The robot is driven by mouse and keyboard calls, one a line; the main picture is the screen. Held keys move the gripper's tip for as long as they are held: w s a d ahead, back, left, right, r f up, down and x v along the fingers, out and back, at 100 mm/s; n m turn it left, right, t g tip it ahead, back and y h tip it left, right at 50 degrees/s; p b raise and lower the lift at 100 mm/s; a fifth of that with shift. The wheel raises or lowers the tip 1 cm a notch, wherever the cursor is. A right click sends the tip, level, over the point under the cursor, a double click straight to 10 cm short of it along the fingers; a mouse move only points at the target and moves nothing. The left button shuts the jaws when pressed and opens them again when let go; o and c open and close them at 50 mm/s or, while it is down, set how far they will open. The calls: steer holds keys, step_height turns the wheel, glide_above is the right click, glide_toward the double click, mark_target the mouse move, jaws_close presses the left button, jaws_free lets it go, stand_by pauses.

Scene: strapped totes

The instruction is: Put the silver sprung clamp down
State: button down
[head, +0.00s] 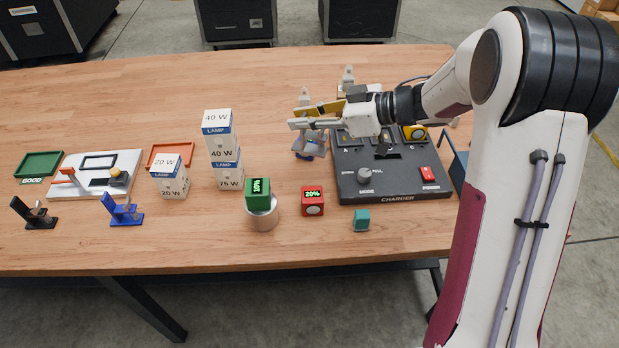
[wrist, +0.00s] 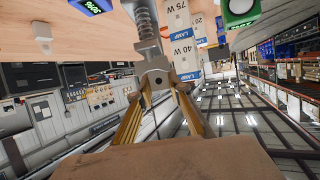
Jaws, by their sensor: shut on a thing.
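My gripper (head: 300,116) is shut on the silver sprung clamp, above the table just left of the charger. The clamp's grey lower part (head: 311,137) shows below the fingers in the head view, and a narrow grey tip shows above them. In the wrist view the clamp (wrist: 154,62) is a metal block between the yellow fingers, with a coil spring running toward the table. A small blue thing (head: 308,156) shows just under the clamp; I cannot tell whether they touch. The fingers hide the clamp's middle in the head view.
The black charger (head: 393,187) stands right of the clamp. A red cube (head: 312,201), a green cube (head: 258,191) on a round stand, a teal block (head: 361,220) and lamp boxes (head: 229,176) stand nearby. Another grey upright piece (head: 348,76) is behind. The table's back left is clear.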

mark_target(311, 151)
stand_by(0.3)
steer(key=shift+f, duration=3.1)
steer(key=shift+f, duration=1.85)
steer(key=shift+f, duration=0.1)
steer(key=c, duration=1.9)
jaws_free()
